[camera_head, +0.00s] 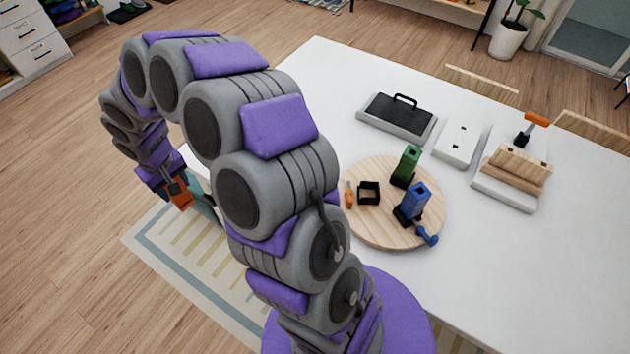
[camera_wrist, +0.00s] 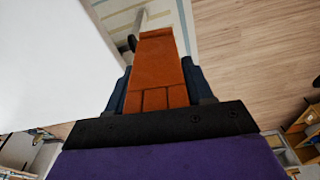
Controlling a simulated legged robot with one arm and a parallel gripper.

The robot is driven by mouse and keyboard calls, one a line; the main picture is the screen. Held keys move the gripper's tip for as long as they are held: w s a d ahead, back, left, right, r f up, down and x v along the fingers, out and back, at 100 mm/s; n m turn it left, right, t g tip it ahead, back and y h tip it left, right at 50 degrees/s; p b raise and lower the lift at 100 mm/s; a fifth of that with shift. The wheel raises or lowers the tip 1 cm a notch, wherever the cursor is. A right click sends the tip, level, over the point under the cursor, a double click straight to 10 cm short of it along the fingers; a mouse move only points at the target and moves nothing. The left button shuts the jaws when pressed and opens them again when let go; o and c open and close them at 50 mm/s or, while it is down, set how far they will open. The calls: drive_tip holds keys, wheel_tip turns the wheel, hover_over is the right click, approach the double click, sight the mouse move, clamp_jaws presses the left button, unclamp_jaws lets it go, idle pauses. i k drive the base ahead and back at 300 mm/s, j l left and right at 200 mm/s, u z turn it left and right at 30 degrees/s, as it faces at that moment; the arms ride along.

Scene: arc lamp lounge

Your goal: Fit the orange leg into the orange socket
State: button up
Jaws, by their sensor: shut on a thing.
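My gripper (camera_head: 174,187) is shut on the orange leg (camera_head: 182,198), off the left edge of the table, over the rug side. In the wrist view the orange leg (camera_wrist: 158,65) sits between the two dark fingers and points away from the wrist. A round wooden board (camera_head: 385,236) lies on the table. On it is an empty black square socket (camera_head: 369,192) with a small orange piece (camera_head: 349,194) beside it. I see no orange on the socket itself. A green leg (camera_head: 408,163) and a blue leg (camera_head: 414,200) stand upright in black bases on the board.
A blue knobbed piece (camera_head: 427,236) lies at the board's front edge. Behind are a black-topped case (camera_head: 397,118), a white box (camera_head: 458,143), and a wooden holder (camera_head: 515,172) near an orange-topped tool (camera_head: 536,119). The white table (camera_head: 320,75) is clear at the far left corner. Chairs stand behind.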

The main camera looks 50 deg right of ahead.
sight(375, 218)
drive_tip(key=z, duration=1.05)
drive_tip(key=k+j+z, duration=0.6)
drive_tip(key=i+l, duration=0.1)
